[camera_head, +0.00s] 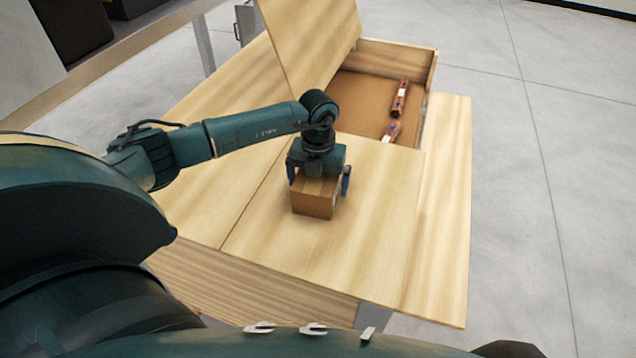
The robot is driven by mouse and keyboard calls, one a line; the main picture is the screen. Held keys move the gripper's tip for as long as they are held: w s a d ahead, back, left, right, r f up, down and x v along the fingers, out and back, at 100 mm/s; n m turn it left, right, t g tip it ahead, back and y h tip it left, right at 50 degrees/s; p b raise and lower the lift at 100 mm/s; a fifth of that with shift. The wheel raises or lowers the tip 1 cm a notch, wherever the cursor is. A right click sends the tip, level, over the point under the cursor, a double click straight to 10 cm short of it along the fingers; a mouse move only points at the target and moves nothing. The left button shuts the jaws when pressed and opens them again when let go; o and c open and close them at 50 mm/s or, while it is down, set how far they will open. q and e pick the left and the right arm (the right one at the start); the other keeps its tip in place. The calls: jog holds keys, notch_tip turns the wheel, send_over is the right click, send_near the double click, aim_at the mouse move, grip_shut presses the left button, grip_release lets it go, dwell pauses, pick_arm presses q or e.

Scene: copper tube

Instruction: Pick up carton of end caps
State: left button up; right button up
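A small brown cardboard carton (313,204) sits on the light wooden table top, near its middle. My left gripper (318,182) is directly above it, pointing down, with one finger on each side of the carton. The fingers are wide apart, and a small gap seems to show at the right finger. Whether the left finger touches the carton cannot be told. The gripper body hides part of the carton's top. My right gripper is not in view.
The wooden table (380,235) has an open compartment (362,98) at the back, with a raised wooden lid (310,40) beside it. The table top right of the carton is clear. Grey floor lies beyond.

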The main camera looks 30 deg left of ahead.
pick_arm(q)
jog(key=shift+c, duration=0.4)
jog(key=c, duration=1)
